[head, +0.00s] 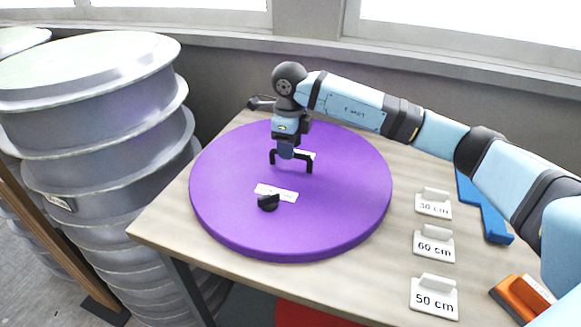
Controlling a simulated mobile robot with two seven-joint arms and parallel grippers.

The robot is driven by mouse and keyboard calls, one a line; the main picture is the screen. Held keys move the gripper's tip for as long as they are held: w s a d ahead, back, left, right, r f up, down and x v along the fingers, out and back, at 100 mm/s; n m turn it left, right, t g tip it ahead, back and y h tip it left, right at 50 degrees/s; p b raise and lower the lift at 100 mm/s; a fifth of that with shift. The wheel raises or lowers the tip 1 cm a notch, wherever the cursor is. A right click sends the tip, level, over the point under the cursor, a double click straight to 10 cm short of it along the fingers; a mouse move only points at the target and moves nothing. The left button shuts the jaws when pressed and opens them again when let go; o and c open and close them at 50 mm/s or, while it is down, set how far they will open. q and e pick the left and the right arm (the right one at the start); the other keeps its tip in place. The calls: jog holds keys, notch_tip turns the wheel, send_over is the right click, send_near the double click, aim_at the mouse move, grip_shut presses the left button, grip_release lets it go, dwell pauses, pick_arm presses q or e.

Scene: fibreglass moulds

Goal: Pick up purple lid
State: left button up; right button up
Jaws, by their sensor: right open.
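The purple lid (345,205) is a large flat disc lying on the wooden table (400,165). My right gripper (291,167) points down over the upper middle of the lid. Its black fingers are spread with nothing between them that I can make out. They are above and behind the knob; I cannot tell whether the fingertips touch the lid. My left gripper is not in view.
White signs reading 30 cm (433,205), 60 cm (433,246) and 50 cm (434,298) stand at the table's right. A blue tool (484,208) and an orange object (522,296) lie beyond them. Stacked grey moulds (95,110) stand left of the table.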

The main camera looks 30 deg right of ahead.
aim_at(291, 164)
notch_tip(291, 164, down, 3)
jog(key=shift+d+f, duration=0.15)
grip_shut()
jog(key=shift+r, duration=0.2)
